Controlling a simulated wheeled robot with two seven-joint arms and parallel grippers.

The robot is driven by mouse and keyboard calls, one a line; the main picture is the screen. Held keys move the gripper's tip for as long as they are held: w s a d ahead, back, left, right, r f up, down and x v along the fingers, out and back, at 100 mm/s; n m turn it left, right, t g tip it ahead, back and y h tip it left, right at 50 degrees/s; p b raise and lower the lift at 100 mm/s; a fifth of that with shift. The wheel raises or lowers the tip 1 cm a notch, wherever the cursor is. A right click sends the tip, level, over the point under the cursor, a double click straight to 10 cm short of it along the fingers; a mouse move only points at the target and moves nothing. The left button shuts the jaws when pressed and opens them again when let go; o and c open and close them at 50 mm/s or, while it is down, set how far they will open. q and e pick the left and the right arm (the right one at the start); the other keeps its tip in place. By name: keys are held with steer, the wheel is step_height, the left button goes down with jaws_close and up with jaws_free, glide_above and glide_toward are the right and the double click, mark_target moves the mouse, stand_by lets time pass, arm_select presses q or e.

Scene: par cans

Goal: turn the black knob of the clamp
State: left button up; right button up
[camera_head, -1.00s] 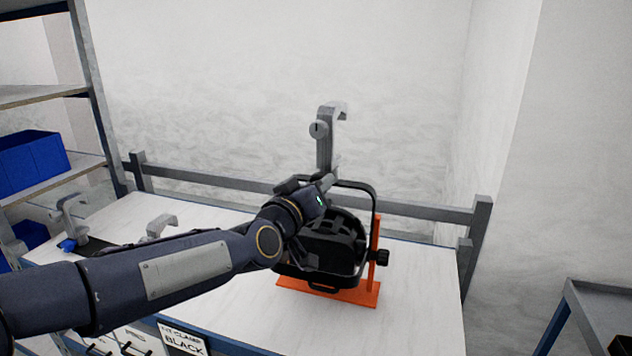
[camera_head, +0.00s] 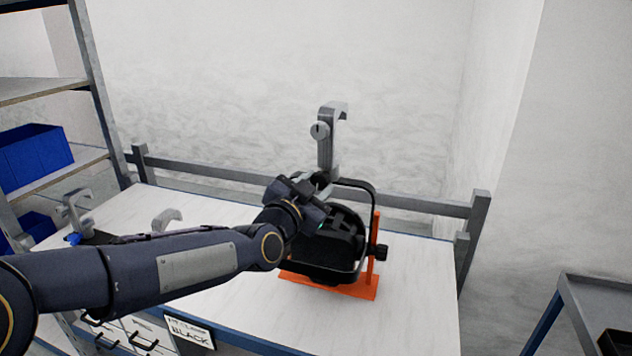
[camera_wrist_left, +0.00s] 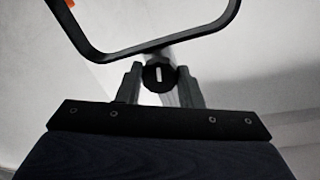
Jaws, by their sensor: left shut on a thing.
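A grey hook clamp (camera_head: 327,140) stands upright on top of the black yoke (camera_head: 362,188) of a black par can (camera_head: 335,245). My left gripper (camera_head: 322,184) is at the foot of the clamp, just above the can. In the left wrist view, the black knob (camera_wrist_left: 159,77) with a white mark sits between the two grey fingers of my left gripper (camera_wrist_left: 160,85), which are shut on it. In the head view the knob is hidden by my gripper. My right gripper is in neither view.
The can rests on an orange stand (camera_head: 345,290) on a white bench (camera_head: 410,300). Two more grey clamps, one (camera_head: 168,218) and another (camera_head: 78,208), lie left, partly behind my arm. A sign (camera_head: 188,332) reads BLACK. A shelf with blue bins (camera_head: 35,158) is left.

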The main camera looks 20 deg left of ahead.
arm_select(q)
steer(key=m+p, duration=0.1)
steer(key=m, duration=0.2)
steer(key=shift+m, duration=0.4)
steer(key=m+p, duration=0.1)
steer(key=m, duration=0.3)
steer(key=shift+r+m, duration=0.1)
steer(key=shift+m, duration=0.2)
steer(key=m+p, duration=0.1)
steer(key=m, duration=0.3)
steer(key=m+p, duration=0.1)
steer(key=m, duration=0.4)
steer(key=shift+r, duration=0.1)
steer(key=m+p, duration=0.1)
steer(key=m, duration=0.3)
steer(key=shift+m, duration=0.3)
steer(key=m+p, duration=0.1)
steer(key=m, duration=0.2)
steer(key=shift+m, duration=0.3)
steer(key=shift+r+m+p, duration=0.15)
steer(key=shift+m+p, duration=0.9)
steer(key=shift+m, duration=0.15)
steer(key=shift+m+p, duration=1.2)
steer(key=shift+p, duration=0.05)
